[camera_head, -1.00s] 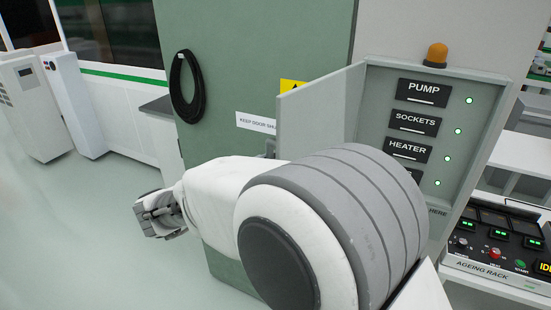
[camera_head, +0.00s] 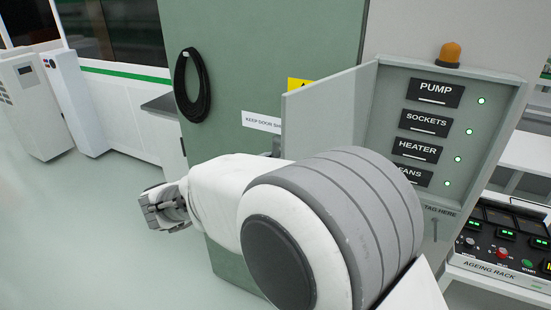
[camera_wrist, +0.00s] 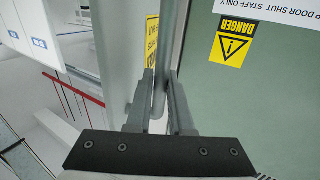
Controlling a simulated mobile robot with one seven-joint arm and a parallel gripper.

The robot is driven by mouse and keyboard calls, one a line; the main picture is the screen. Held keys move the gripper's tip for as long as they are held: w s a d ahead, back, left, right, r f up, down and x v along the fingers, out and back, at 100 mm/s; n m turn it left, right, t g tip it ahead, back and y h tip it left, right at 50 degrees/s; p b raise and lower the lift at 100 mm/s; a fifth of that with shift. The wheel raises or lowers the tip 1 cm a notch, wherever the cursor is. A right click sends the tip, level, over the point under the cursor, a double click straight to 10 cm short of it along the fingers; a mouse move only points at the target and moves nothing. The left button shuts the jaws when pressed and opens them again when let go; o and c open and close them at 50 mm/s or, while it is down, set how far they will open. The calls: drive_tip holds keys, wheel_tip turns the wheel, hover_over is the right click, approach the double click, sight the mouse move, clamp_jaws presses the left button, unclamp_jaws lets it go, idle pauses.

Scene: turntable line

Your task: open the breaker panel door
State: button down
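The breaker panel (camera_head: 455,205) is a grey-green box at right in the head view. Its door (camera_head: 325,115) stands swung open to the left, so the inside shows. In the wrist view the door (camera_wrist: 120,40) is seen at a steep angle. The fingers of my gripper (camera_wrist: 160,90) lie either side of the grey door handle (camera_wrist: 160,103) and look closed on it. In the head view my arm covers the lower part of the door and the fingers are not clearly seen.
A tall green cabinet (camera_head: 265,60) with a black cable coil (camera_head: 191,86) and a danger label (camera_wrist: 232,42) stands close behind the door. An ageing rack (camera_head: 500,250) is at lower right. An orange beacon (camera_head: 450,53) tops the panel. Floor (camera_head: 80,220) at left is clear.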

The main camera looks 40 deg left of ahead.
drive_tip(key=c, duration=1.1)
unclamp_jaws()
drive_tip(key=shift+s, duration=0.1)
drive_tip(key=b+v, duration=0.3)
drive_tip(key=v, duration=1.4)
drive_tip(key=shift+s, duration=0.1)
